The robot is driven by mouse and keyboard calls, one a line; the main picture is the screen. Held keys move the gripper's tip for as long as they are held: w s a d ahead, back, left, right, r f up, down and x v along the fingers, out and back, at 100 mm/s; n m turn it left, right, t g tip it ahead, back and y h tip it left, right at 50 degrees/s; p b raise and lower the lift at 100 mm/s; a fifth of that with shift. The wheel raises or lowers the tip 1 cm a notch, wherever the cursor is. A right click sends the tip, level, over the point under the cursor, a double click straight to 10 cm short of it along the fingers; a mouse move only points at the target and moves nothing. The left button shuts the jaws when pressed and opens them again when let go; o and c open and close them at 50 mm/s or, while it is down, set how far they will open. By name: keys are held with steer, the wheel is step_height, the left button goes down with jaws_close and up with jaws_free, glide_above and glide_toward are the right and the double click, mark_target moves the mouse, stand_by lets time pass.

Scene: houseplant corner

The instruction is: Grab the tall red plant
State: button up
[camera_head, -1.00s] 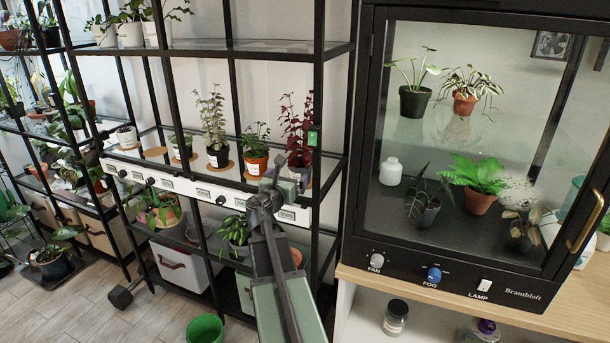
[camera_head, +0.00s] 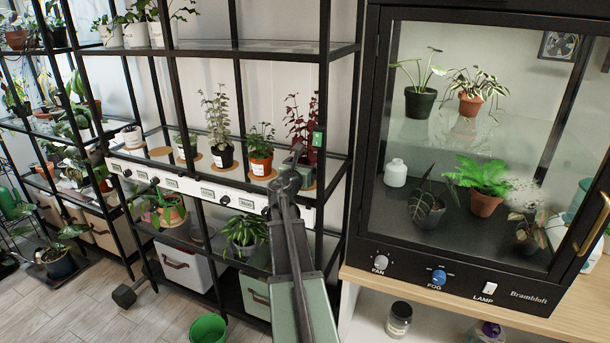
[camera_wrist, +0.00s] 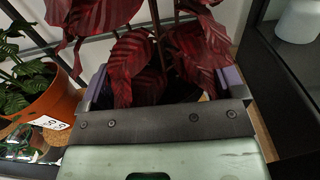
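The tall red plant (camera_head: 301,118) stands at the right end of the middle shelf, with dark red leaves on upright stems. Its pot is mostly hidden behind my gripper (camera_head: 298,158) in the head view. In the wrist view, the red leaves (camera_wrist: 130,60) hang over my gripper (camera_wrist: 165,85). Its two bluish-purple fingers are spread wide, one on each side of the dark pot area below the leaves. The gripper is open around the plant's base. Leaves hide where the fingers end, and I see no clear contact with the pot.
An orange-potted green plant (camera_head: 260,150) stands just left, also close by in the wrist view (camera_wrist: 50,100). A black shelf post with a green tag (camera_head: 318,139) is close on the right. The glass cabinet (camera_head: 367,200) stands further right. A green bucket (camera_head: 208,329) is on the floor.

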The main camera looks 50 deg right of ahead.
steer(key=c, duration=0.4)
steer(key=shift+o, duration=0.2)
step_height(320, 180, up, 13)
steer(key=p, duration=1.3)
steer(key=w+a, duration=0.2)
steer(key=w, duration=0.8)
steer(key=w+a+f+b, duration=0.1)
steer(key=w+a, duration=0.2)
steer(key=w, duration=0.6)
steer(key=shift+w+f, duration=0.25)
steer(key=shift+w, duration=0.1)
